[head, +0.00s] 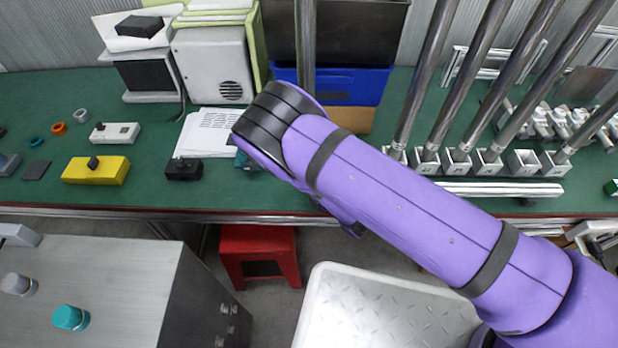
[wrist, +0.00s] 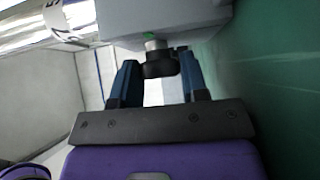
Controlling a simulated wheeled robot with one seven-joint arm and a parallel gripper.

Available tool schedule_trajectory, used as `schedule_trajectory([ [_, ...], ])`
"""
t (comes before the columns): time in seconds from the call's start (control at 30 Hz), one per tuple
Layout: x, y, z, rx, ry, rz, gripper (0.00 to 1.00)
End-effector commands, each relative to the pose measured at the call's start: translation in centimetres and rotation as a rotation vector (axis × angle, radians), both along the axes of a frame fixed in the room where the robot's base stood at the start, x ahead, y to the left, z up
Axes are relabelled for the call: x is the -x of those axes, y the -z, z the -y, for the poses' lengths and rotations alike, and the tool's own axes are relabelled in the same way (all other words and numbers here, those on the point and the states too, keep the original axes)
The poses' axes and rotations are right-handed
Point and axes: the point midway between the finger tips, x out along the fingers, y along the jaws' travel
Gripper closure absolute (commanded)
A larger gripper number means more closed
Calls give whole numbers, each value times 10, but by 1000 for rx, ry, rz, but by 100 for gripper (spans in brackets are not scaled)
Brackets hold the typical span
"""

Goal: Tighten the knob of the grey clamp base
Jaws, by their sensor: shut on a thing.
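In the wrist view, the grey clamp base (wrist: 165,20) is a pale grey block at the top of the picture. Its black knob (wrist: 160,65) sticks out on a short metal stem, with a small green spot where the stem meets the block. My gripper (wrist: 157,74) has its two blue fingers on either side of the knob and is shut on it. In the head view, my purple arm hides the gripper and the knob, and I cannot tell which base there is the held one.
Green workbench (head: 130,85) holds a yellow block (head: 97,172) with a black knob, a white block (head: 114,133) and a black block (head: 184,168) on the left. Several grey bases with tall metal tubes (head: 475,75) stand at right. A blue bin (head: 350,85) stands behind my arm.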

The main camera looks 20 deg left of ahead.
Motion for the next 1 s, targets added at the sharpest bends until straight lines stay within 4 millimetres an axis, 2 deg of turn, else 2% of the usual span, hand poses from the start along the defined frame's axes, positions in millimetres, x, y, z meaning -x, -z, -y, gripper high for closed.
schedule_trajectory([
  [0.37,1,1,0,-3,-1,-3,83],
  [0.4,1,1,0,-3,-1,-3,57],
  [0.5,1,1,0,-3,-1,-3,34],
  [0.83,0,0,0,5,-1,0,34],
  [1.0,1,-2,-1,91,-3,22,34],
])
